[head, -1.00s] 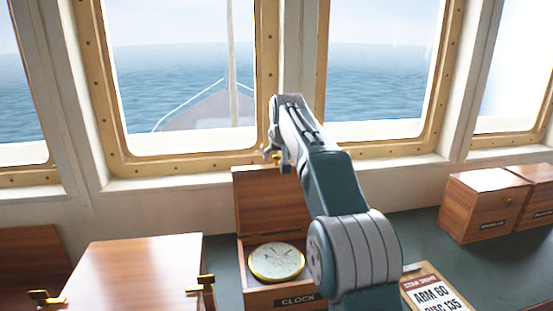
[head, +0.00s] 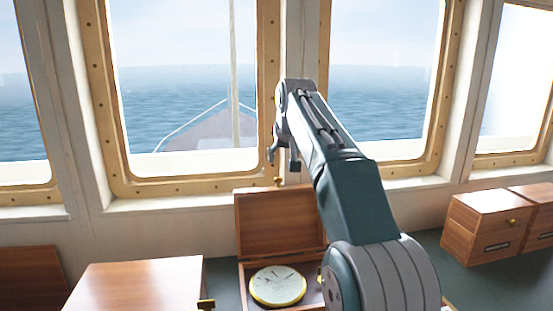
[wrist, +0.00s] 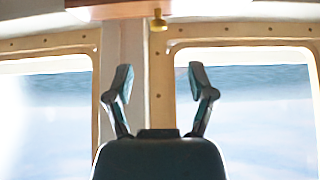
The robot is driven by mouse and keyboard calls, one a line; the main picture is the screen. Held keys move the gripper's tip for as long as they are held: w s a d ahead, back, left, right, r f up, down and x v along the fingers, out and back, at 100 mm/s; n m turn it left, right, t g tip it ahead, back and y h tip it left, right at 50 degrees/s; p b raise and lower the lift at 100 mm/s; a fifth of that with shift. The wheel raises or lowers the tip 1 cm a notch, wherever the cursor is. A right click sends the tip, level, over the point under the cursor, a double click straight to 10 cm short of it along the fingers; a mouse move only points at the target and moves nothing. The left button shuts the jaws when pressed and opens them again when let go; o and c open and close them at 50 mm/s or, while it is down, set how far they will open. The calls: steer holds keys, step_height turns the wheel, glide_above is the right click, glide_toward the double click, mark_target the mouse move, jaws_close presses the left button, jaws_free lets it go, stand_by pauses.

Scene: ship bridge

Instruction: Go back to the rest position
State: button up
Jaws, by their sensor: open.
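My gripper (head: 284,157) is raised in front of the windows in the head view, above the open clock box. In the wrist view my gripper (wrist: 160,88) shows its two fingers spread apart with nothing between them. The clock box (head: 280,222) stands with its lid up, and a round brass-rimmed clock (head: 278,286) lies inside it. My arm covers the right part of this box.
A closed wooden box (head: 135,285) stands at the lower left. Two small wooden boxes (head: 485,225) stand on the dark counter (head: 430,240) at the right. Framed windows (head: 185,95) rise behind. The air around my gripper looks free.

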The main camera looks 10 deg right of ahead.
steer(key=s+f, duration=0.4)
steer(key=s, duration=0.6)
steer(key=s+f+g, duration=0.1)
steer(key=s+f, duration=0.2)
steer(key=s, duration=0.8)
steer(key=s+f, duration=0.4)
steer(key=s, duration=0.6)
steer(key=s+f, duration=0.9)
steer(key=shift+s+f+g, duration=0.2)
steer(key=shift+s+g, duration=0.1)
steer(key=shift+s, duration=0.05)
steer(key=shift+d, duration=0.15)
